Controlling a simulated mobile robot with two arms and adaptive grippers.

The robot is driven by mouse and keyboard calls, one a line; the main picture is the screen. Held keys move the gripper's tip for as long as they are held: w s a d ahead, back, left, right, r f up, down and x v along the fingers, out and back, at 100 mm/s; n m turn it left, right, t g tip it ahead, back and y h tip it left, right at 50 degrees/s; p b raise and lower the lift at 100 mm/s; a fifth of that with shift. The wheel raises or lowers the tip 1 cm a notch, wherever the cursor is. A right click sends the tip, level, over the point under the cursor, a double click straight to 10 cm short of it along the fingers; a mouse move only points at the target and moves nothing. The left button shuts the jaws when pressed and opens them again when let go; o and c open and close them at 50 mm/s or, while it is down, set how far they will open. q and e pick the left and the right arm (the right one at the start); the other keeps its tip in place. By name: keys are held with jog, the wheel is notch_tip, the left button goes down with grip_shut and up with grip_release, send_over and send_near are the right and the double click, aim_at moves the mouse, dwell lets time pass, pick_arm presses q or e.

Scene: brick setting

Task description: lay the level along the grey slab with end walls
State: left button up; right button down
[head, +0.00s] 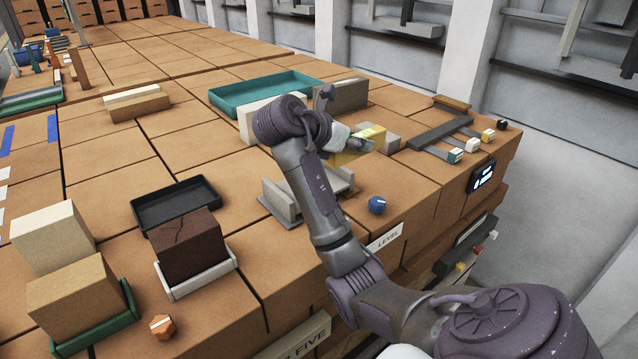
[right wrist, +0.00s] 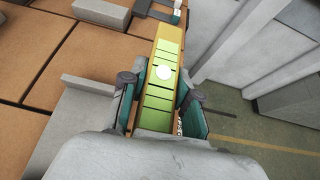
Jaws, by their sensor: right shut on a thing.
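The level (head: 374,132) is a yellow bar with a green face, partly hidden by my right gripper (head: 357,143) in the head view. My right gripper is shut on the level, one finger on each side of it; in the right wrist view the level (right wrist: 164,72) points away between the fingers (right wrist: 163,92). It appears held above the blocks. The grey slab with end walls (head: 343,184) sits near the table's front edge, left of and nearer than the gripper, partly hidden by my right arm. My left gripper is not in view.
A blue knobbed piece (head: 376,205) stands right of the slab, above the "LEVEL" label (head: 385,238). A teal tray (head: 262,92) and grey blocks (head: 347,94) lie behind. A dark grey rack (head: 440,135) stands to the right.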

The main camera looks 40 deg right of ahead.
jog(key=w+a+f, duration=0.1)
jog(key=w+f, duration=0.1)
jog(key=w, duration=0.1)
jog(key=w+a+f+p, duration=0.1)
jog(key=w+a+f, duration=0.1)
jog(key=w, duration=0.2)
jog(key=w+a+f+p, duration=0.1)
jog(key=w+f, duration=0.1)
jog(key=w, duration=0.1)
jog(key=shift+w+a+f, duration=0.2)
jog(key=shift+f, duration=0.2)
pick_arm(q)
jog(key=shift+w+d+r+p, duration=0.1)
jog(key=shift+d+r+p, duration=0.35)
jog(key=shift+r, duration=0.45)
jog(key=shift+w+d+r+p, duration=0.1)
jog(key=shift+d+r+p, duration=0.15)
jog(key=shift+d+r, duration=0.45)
pick_arm(e)
jog(key=shift+f, duration=2.1)
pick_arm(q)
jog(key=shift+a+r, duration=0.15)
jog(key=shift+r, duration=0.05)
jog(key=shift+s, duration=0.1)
pick_arm(e)
jog(key=c, duration=0.8)
grip_release()
jog(key=shift+f, duration=0.1)
jog(key=shift+c, duration=0.2)
